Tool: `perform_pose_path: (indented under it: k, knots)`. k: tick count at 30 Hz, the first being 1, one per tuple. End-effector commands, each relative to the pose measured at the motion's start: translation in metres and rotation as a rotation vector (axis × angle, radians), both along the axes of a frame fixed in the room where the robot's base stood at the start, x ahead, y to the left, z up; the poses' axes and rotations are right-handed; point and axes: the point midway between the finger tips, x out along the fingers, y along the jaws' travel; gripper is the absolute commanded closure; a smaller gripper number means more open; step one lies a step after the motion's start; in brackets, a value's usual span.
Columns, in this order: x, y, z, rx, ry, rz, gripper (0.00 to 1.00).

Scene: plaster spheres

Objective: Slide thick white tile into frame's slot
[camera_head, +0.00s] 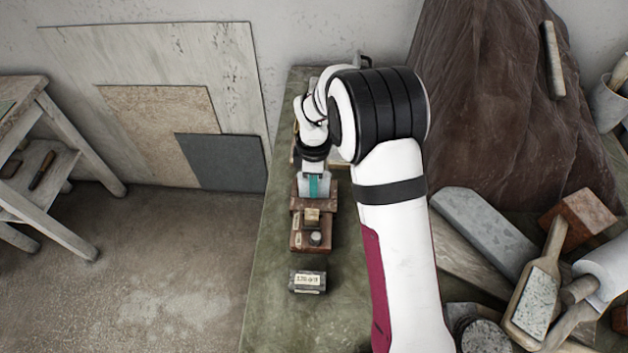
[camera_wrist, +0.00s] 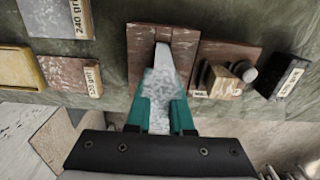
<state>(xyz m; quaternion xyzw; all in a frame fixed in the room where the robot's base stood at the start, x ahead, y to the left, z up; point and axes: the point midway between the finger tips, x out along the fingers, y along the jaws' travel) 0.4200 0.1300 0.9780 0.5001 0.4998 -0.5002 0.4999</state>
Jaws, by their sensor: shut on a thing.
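The thick white tile (camera_wrist: 163,72), pale and speckled grey, is held between the teal fingers of my gripper (camera_wrist: 164,98). In the wrist view its narrow far end lies at the notch-like slot of the reddish-brown frame (camera_wrist: 143,42). I cannot tell how deep it sits in the slot or whether it touches the sides. In the head view my gripper (camera_head: 317,186) points down just behind the frame's front part (camera_head: 302,204), and the tile is mostly hidden there.
Beside the frame are a small wooden block (camera_wrist: 222,80) and a grey knob (camera_wrist: 246,72) on a brown base. A dark labelled block (camera_head: 307,280) stands nearer. Labelled grit blocks (camera_wrist: 70,75) lie at the wrist view's left. Tools and stone blocks (camera_head: 487,231) crowd the right.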

Motion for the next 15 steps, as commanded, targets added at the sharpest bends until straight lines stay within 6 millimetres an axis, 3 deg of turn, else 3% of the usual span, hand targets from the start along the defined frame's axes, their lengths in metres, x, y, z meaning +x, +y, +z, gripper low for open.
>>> perform_pose_path:
  k: [13, 14, 15]
  knots:
    - [0.0, 0.0, -0.011, 0.0, 0.0, 0.0, 1.0]
    - [0.0, 0.0, -0.011, 0.0, 0.0, 0.0, 0.79]
    - [0.0, 0.0, -0.011, 0.0, 0.0, 0.0, 0.71]
